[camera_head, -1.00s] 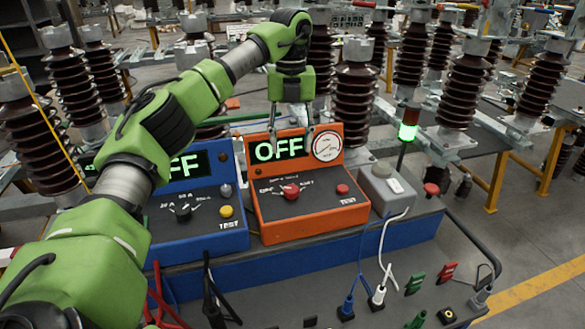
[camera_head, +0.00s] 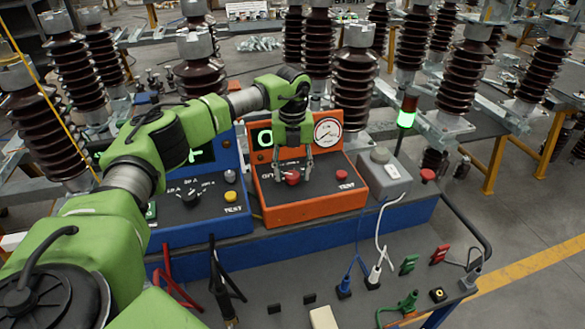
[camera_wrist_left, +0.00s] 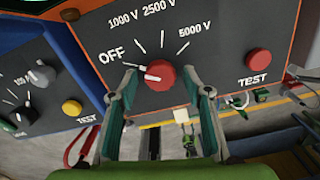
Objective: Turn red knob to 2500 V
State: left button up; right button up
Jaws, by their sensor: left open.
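The red knob (camera_wrist_left: 160,76) sits on the dark sloped panel of the orange box (camera_head: 310,208). In the left wrist view its white pointer is on the left side, towards the OFF mark; the 1000 V, 2500 V (camera_wrist_left: 158,7) and 5000 V marks stand above it. The knob also shows in the head view (camera_head: 292,177). My left gripper (camera_wrist_left: 164,88) is open, its fingers on either side of the knob, apart from it as far as I can see. It also shows in the head view (camera_head: 294,172). The box's display is partly hidden behind my arm. My right gripper is not in view.
A red TEST button (camera_wrist_left: 258,61) is right of the knob. A blue box (camera_head: 200,212) with a black knob and yellow button stands to the left. A grey box (camera_head: 387,178) stands to the right. Cables plug into the bench's front panel.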

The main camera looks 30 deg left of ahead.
pick_arm(q)
jog(key=shift+f, duration=0.1)
jog(key=shift+c, duration=0.3)
jog(key=c, duration=1)
jog(key=shift+c, duration=0.2)
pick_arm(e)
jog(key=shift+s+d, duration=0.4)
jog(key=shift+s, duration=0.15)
